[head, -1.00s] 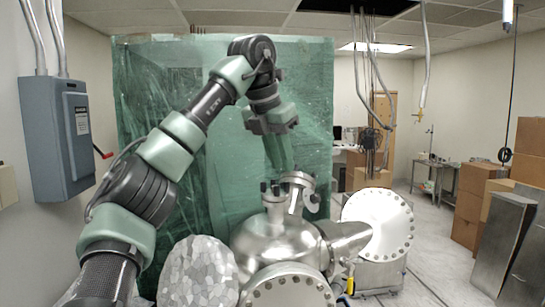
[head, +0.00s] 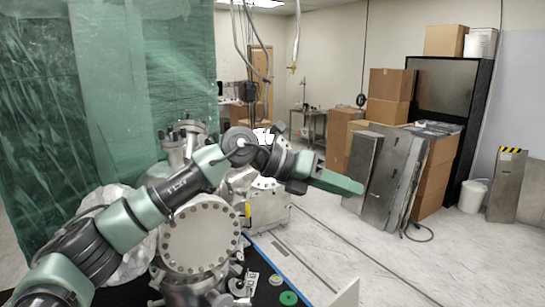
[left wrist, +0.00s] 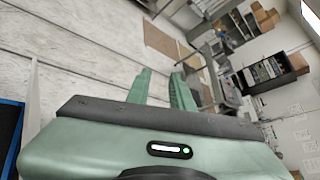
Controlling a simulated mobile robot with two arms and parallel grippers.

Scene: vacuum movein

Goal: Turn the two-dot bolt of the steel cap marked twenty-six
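The steel vacuum chamber (head: 160,215) stands left of centre in the head view, partly behind my left arm. A large round bolted steel cap (head: 200,235) faces me on its front. Smaller bolted ports (head: 185,130) stand on its top. No number or bolt dots can be read, so I cannot tell which cap is twenty-six. My left gripper (head: 352,186) points right, out over the floor, away from the chamber. In the left wrist view its two green fingers (left wrist: 160,85) stand apart with nothing between them. My right gripper is not in view.
A dark mat with blue edging (head: 270,255) lies below the chamber, with a green disc (head: 289,298) and small parts on it. Grey metal panels (head: 385,175) lean by cardboard boxes (head: 390,85) at the right. A green plastic curtain (head: 90,100) hangs behind.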

